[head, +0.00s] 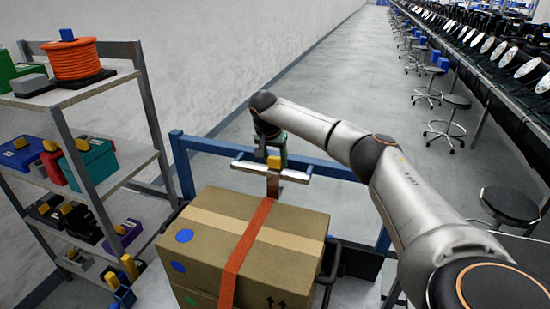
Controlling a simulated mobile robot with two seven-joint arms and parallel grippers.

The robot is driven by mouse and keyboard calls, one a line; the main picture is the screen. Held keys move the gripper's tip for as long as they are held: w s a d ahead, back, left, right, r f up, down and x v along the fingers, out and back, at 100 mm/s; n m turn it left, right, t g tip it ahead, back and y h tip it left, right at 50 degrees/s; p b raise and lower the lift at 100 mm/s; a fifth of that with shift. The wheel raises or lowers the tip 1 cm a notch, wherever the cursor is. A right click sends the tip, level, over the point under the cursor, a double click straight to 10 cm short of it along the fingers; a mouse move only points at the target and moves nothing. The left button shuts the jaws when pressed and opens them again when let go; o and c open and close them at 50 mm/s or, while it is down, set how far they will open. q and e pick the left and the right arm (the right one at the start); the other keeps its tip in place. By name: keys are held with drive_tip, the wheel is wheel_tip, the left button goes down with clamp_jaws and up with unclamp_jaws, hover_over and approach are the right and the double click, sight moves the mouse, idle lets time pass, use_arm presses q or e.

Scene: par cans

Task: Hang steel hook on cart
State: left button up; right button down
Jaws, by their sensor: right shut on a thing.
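The steel hook (296,176) is a silver bar with upturned ends and a yellow block at its middle. My right gripper (274,158) comes down from above and is shut on the yellow block. The hook is in front of the cart's blue rail (335,171) in the picture, just beyond the carton. I cannot tell whether it touches the rail. A brownish upright piece shows below the bar; its lower end is not clear. The cart's blue post (181,165) stands at the left end of the rail. My left gripper is not in view.
A carton (210,221) with an orange strap stands on the cart in front of the hook. A dark handle (329,268) is at its right. A shelf rack (122,174) with cases and an orange cable reel (75,60) is at left. Stools (509,205) line the right; the floor behind is clear.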

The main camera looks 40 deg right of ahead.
drive_tip(key=shift+c, duration=0.9)
unclamp_jaws()
drive_tip(key=b+v, duration=0.1)
drive_tip(key=v, duration=1.1)
drive_tip(key=shift+r, duration=0.3)
drive_tip(key=shift+s+a, duration=0.1)
